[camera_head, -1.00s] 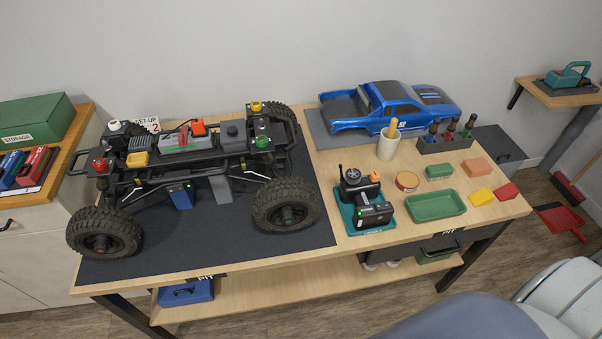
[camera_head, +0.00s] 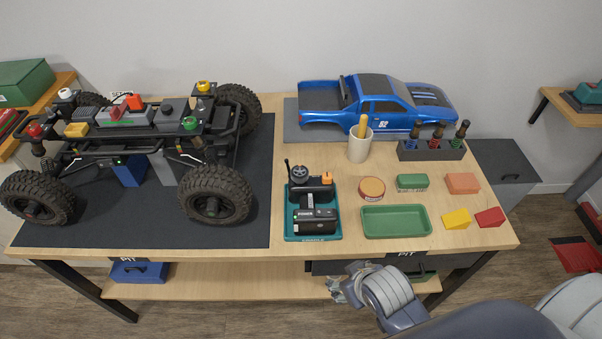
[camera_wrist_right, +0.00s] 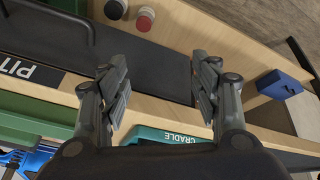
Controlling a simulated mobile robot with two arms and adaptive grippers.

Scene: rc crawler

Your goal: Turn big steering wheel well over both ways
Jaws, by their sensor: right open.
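The radio transmitter (camera_head: 315,213) stands in a teal cradle (camera_head: 291,228) near the front middle of the bench. Its dark steering wheel (camera_head: 299,172) is at the upper left of the transmitter, by a thin antenna and an orange part. Nothing touches the wheel. My right gripper (camera_head: 340,287) is low in front of the bench's front edge, below the transmitter. In the right wrist view it (camera_wrist_right: 161,84) is open, with nothing between the fingers. The cradle's labelled edge (camera_wrist_right: 172,135) shows behind the fingers there. My left gripper is out of view.
The crawler chassis (camera_head: 150,123) fills the left of the bench on a dark mat (camera_head: 120,235). A green tray (camera_head: 410,221), a round tin (camera_head: 372,188) and a cup (camera_head: 360,150) are right of the transmitter. The blue body shell (camera_head: 375,103) is behind.

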